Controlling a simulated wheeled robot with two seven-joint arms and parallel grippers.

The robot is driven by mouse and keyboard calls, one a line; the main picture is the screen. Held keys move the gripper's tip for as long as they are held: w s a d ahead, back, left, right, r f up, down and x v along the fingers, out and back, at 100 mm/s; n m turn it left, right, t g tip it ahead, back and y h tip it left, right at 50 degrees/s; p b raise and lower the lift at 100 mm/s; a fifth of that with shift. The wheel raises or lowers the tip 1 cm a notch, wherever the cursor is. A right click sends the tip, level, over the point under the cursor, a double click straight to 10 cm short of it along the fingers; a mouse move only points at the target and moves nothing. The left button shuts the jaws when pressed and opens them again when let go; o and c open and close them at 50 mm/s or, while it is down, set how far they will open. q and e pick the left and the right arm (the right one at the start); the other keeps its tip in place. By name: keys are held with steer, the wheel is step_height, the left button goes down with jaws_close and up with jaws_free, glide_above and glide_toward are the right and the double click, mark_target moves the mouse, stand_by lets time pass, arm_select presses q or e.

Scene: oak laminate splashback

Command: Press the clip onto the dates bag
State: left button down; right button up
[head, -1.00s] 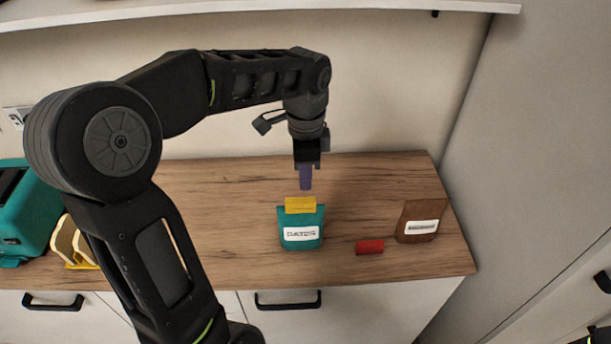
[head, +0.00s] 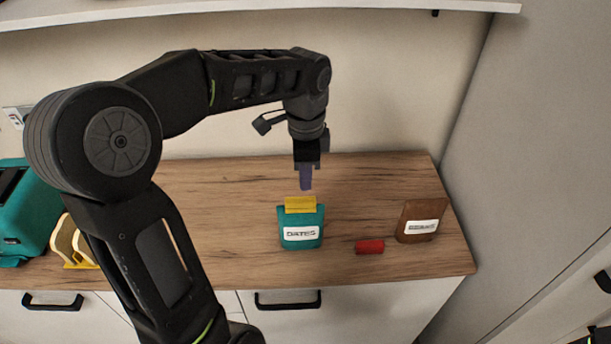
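The teal dates bag (head: 301,219) stands on the wooden counter, its white label reading DATES. A yellow clip (head: 300,204) sits across the top edge of the bag. My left gripper (head: 306,188) points down just above and behind the clip, with a small gap in the picture between fingertips and clip. Its fingers look close together, with nothing seen between them, but this side-on angle does not show whether they are open or shut. Only a small dark piece at the lower right edge may belong to my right arm; its gripper is not visible.
A red clip-like block (head: 369,246) lies right of the dates bag. A brown bag (head: 418,221) with a white label stands further right. A teal toaster-like appliance (head: 30,212) and a yellow rack (head: 72,243) stand at left. The counter (head: 200,200) is clear between.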

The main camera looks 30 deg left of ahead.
mark_target(305, 199)
arm_select(q)
steer(key=shift+f+b, duration=1.45)
steer(key=shift+f, duration=0.65)
steer(key=shift+r, duration=0.1)
steer(key=shift+r+p, duration=1.1)
steer(key=shift+r, duration=0.1)
steer(key=shift+r+p, duration=0.5)
steer(key=shift+r, duration=1.75)
